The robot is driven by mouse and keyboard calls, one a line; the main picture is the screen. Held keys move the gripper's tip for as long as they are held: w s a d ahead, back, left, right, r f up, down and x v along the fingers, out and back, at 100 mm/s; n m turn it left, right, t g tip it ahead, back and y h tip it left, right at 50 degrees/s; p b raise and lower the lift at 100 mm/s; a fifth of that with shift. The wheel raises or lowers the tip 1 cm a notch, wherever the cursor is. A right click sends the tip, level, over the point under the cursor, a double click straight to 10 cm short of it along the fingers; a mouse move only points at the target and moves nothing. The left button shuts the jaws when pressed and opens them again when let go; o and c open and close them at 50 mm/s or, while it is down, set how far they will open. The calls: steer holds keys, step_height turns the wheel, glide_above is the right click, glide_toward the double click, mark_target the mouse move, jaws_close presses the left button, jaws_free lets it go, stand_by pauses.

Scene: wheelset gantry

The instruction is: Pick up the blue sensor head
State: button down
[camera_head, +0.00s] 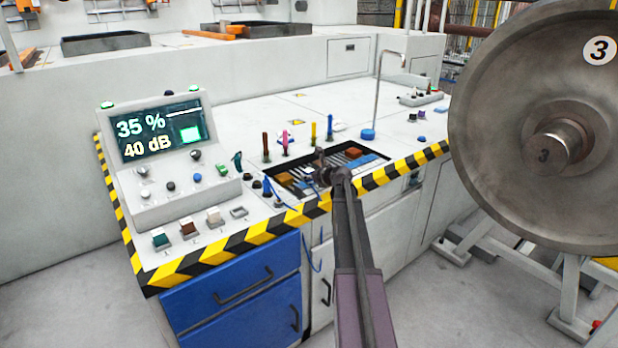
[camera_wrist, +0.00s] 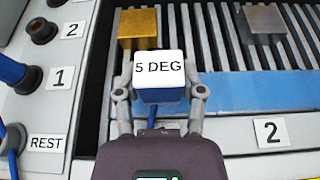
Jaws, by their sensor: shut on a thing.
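The blue sensor head (camera_wrist: 158,96) has a blue body and a white face marked "5 DEG". In the wrist view it sits between the two fingers of my gripper (camera_wrist: 160,92), which touch its sides. A blue cable hangs below it. In the head view my gripper (camera_head: 323,174) is over the slatted bay (camera_head: 352,152) in the bench top. There the head is too small and covered to make out clearly.
A brass block (camera_wrist: 138,27) and a grey block (camera_wrist: 263,22) lie on the slats. A blue strip (camera_wrist: 240,93) with a "2" plate runs alongside. Sockets marked "1", "2" and "REST" stand left. A display console (camera_head: 160,140) and large wheel (camera_head: 535,130) flank the bench.

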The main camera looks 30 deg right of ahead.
mark_target(309, 170)
steer(key=shift+r, duration=0.1)
step_height(309, 170, up, 3)
steer(key=p, duration=0.3)
steer(key=shift+r+p, duration=0.15)
steer(key=shift+p, duration=0.15)
steer(key=s+a, duration=0.3)
steer(key=s, duration=0.4)
steer(key=s+a+r+p, duration=0.1)
steer(key=s+a, duration=0.3)
steer(key=s, duration=0.3)
steer(key=shift+s+r, duration=0.15)
steer(key=shift+r, duration=0.05)
steer(key=shift+s, duration=0.15)
